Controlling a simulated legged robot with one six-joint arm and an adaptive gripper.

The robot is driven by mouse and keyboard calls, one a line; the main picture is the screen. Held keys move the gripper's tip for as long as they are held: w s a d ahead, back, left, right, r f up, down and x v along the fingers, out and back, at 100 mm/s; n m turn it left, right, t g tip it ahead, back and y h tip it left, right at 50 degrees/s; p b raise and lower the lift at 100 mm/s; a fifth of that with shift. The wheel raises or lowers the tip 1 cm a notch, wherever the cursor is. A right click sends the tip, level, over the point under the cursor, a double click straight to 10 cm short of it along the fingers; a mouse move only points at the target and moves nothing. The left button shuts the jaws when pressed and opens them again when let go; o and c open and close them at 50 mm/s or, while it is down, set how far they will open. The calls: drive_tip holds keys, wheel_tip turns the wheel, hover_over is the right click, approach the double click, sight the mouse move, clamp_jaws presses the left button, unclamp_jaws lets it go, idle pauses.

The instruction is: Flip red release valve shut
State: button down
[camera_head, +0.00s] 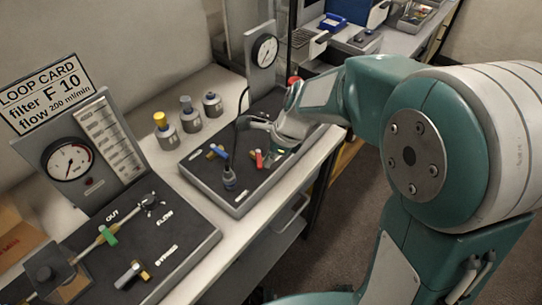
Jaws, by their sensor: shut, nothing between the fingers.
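The red valve handle (259,159) is small and stands on the dark panel (203,168) at the middle of the bench. A yellow-green part lies just right of it. My gripper (243,123) reaches in from the right, above the back part of this panel. Its fingers are together and point left, with nothing seen between them. The gripper is behind the red handle in the picture and looks apart from it. The handle's exact angle is too small to tell.
A blue-handled valve (217,151) and a black cable with a grey plug (229,178) are close by on the panel. Several capped bottles (188,114) stand behind it. A gauge post (262,52) rises at the back. A second panel with a green handle (108,235) is at front left.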

drive_tip(key=m, duration=0.1)
drive_tip(key=a+m+t, duration=0.1)
drive_tip(key=m, duration=0.1)
drive_tip(key=s+a+m, duration=0.1)
drive_tip(key=m, duration=0.1)
drive_tip(key=shift+t+h, duration=0.3)
drive_tip(key=shift+t, duration=0.1)
drive_tip(key=shift+w, duration=0.15)
drive_tip(key=shift+w, duration=0.75)
